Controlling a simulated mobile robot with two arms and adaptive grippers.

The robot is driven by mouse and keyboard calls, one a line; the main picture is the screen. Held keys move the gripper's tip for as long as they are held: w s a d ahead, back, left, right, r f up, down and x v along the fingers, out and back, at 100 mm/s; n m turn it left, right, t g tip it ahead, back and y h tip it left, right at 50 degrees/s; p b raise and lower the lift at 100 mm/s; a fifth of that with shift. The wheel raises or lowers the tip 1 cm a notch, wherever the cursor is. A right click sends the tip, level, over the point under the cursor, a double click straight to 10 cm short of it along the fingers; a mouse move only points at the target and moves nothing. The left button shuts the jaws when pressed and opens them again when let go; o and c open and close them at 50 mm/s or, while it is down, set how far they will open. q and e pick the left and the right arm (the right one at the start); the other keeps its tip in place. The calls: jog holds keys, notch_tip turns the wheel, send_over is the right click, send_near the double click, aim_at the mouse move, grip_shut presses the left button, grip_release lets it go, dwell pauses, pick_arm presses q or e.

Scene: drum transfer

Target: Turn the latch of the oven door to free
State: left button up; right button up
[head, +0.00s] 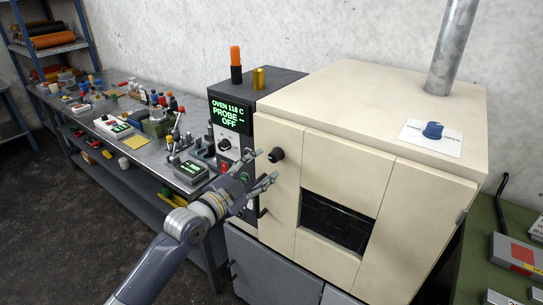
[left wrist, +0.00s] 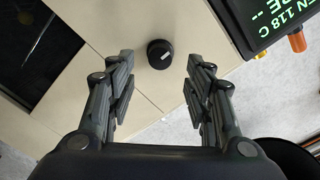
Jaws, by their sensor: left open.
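The cream oven (head: 390,90) stands at the right, its door (head: 325,160) shut and fitted with a dark window (head: 335,222). The latch is a round black knob (head: 277,155) on the upper left of the oven front. In the left wrist view the knob (left wrist: 160,56) sits between the fingers in the picture, with a small pale mark on its face. My left gripper (head: 267,167) is open and empty in front of the knob, its fingers spread to either side. They appear apart from the knob. My right gripper is out of view.
The control box (head: 232,115) left of the door reads "OVEN 118 C, PROBE --, OFF". An orange-topped beacon (head: 236,62) stands on it. A cluttered bench (head: 140,150) runs along the left; a green table (head: 490,240) is right.

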aim_at(273, 158)
pick_arm(q)
jog(key=shift+p+x, duration=0.55)
jog(key=shift+x, duration=2.25)
jog(key=c, duration=1)
